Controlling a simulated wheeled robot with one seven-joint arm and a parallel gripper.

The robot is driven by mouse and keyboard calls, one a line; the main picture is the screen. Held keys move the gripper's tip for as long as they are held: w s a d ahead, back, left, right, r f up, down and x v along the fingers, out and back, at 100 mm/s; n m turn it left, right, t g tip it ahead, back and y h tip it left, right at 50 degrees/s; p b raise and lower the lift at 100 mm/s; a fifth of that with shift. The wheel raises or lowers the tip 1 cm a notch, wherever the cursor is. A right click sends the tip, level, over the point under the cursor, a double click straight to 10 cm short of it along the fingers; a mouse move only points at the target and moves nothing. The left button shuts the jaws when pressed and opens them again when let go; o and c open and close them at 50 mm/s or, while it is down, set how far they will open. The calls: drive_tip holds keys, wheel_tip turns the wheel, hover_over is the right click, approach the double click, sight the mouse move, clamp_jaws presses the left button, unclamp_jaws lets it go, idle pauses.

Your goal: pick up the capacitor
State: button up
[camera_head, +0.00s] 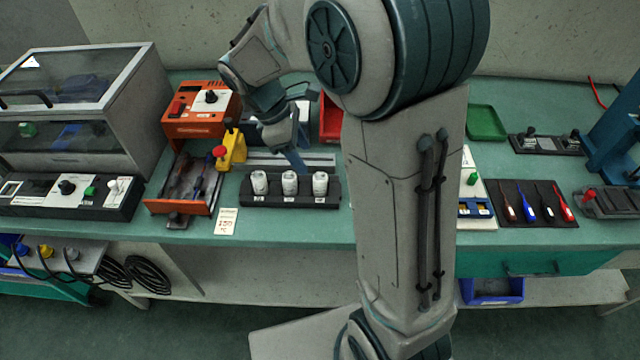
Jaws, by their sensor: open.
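Three white cylinders, which look like capacitors, stand upright in a black rack (290,201) near the front edge of the bench. They are the left one (260,182), the middle one (290,183) and the right one (320,184). I cannot tell which of them is meant. My gripper (297,158) is open, just behind and above the rack, near the middle and right cylinders. A blue-grey finger points down there; the other finger is hard to make out. I see nothing held. My arm fills the middle of the view and hides part of the bench.
An orange device (203,108), an orange-edged tray (183,190) and a yellow part with a red knob (233,150) stand left of the rack. A label card (227,221) lies in front. A screwdriver mat (532,205) and a green tray (487,122) are at right.

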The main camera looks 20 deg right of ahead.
sight(319, 174)
drive_tip(key=x, duration=0.3)
drive_tip(key=shift+d+f, duration=0.1)
drive_tip(key=shift+f, duration=0.1)
drive_tip(key=shift+d+x, duration=0.15)
drive_tip(key=shift+x, duration=1.2)
drive_tip(key=shift+d+x, duration=0.15)
drive_tip(key=shift+x, duration=1.25)
drive_tip(key=shift+s+r, duration=0.1)
drive_tip(key=shift+r, duration=0.1)
drive_tip(key=c, duration=1.1)
